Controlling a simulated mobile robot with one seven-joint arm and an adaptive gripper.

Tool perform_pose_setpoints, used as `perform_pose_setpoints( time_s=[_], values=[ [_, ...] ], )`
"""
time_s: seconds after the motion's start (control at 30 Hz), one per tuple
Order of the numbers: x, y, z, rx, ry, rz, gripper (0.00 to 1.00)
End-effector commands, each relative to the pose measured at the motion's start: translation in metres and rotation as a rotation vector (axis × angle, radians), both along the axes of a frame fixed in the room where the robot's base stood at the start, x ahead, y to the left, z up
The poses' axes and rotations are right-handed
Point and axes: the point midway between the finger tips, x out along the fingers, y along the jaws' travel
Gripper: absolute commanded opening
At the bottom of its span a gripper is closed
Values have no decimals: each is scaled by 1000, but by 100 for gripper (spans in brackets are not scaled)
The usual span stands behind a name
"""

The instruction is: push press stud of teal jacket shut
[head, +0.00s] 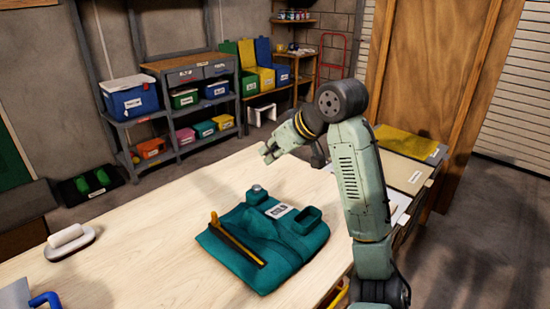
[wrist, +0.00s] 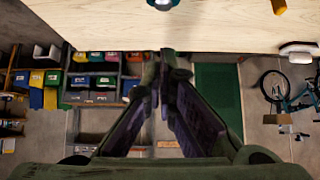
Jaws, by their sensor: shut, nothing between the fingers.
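The teal jacket (head: 292,247) lies folded on the pale wooden table in the head view. It has a white label (head: 278,211), a yellow-edged dark strip (head: 237,242) and a small round metallic piece (head: 257,190) on its far edge, perhaps the press stud. The wrist view shows only a sliver of a teal and silver piece (wrist: 163,3) at its top edge. My gripper (head: 268,154) is above the table, beyond the jacket's far edge and apart from it. Its fingers are closed together and empty in the wrist view (wrist: 167,62). Whether the stud is shut cannot be seen.
A white block on a dish (head: 68,238) and a blue-handled object (head: 45,299) are at the table's left. Shelves with coloured bins (head: 183,98) stand behind. Bare tabletop (head: 150,235) lies left of the jacket. Papers and folders (head: 405,170) lie at right.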

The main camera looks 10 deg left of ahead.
Motion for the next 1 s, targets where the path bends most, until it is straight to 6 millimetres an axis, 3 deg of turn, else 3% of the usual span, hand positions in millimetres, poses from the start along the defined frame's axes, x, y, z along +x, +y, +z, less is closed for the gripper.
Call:
perform_pose_setpoints(
  time_s=[0.03,0.23,0.4,0.6,1.0],
  values=[
    [4,7,-16,-2,1,1,0],
    [21,33,-47,-2,1,0,0],
    [22,33,-69,-1,0,-1,0],
    [22,33,-80,-2,1,1,0],
    [22,33,-80,-2,1,0,0]
  ],
)
